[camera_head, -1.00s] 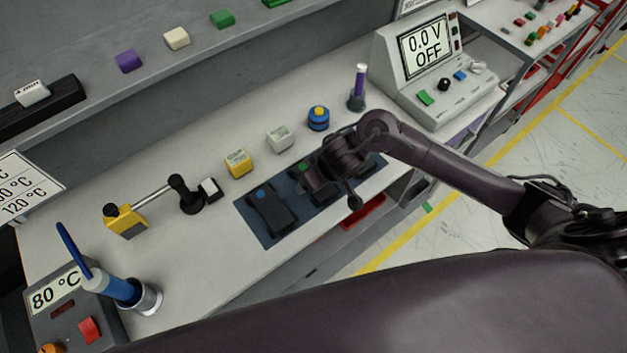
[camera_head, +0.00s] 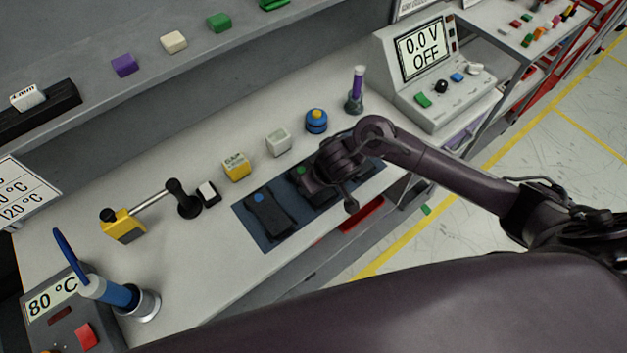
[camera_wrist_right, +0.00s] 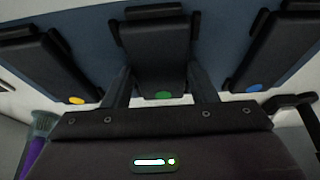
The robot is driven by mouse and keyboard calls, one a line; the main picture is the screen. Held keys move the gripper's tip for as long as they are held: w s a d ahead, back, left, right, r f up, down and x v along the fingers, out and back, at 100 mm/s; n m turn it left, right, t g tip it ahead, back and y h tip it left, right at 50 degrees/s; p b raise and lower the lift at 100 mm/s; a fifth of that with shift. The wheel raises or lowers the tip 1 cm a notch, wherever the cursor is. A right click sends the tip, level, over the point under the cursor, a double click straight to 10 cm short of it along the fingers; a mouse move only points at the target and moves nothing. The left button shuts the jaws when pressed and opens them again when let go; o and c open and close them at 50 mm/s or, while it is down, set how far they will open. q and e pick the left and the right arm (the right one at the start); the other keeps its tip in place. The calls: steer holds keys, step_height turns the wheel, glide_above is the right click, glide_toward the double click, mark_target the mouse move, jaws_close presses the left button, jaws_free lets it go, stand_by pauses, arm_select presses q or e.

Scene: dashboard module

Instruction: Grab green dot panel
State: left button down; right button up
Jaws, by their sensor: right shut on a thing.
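The green dot panel is a black module whose green dot shows at the near end in the right wrist view (camera_wrist_right: 160,60). The panel appears to be still on or just over the blue mat (camera_head: 255,238). A blue dot panel (camera_head: 270,215) lies to its left. A yellow dot panel (camera_wrist_right: 45,65) shows in the right wrist view. My left gripper is not in view.
Behind the mat stand a yellow block (camera_head: 237,167), a pale block (camera_head: 278,142) and a blue round part with a yellow top (camera_head: 316,121).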

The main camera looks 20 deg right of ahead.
step_height(320, 180, up, 20)
steer(key=p, duration=0.9)
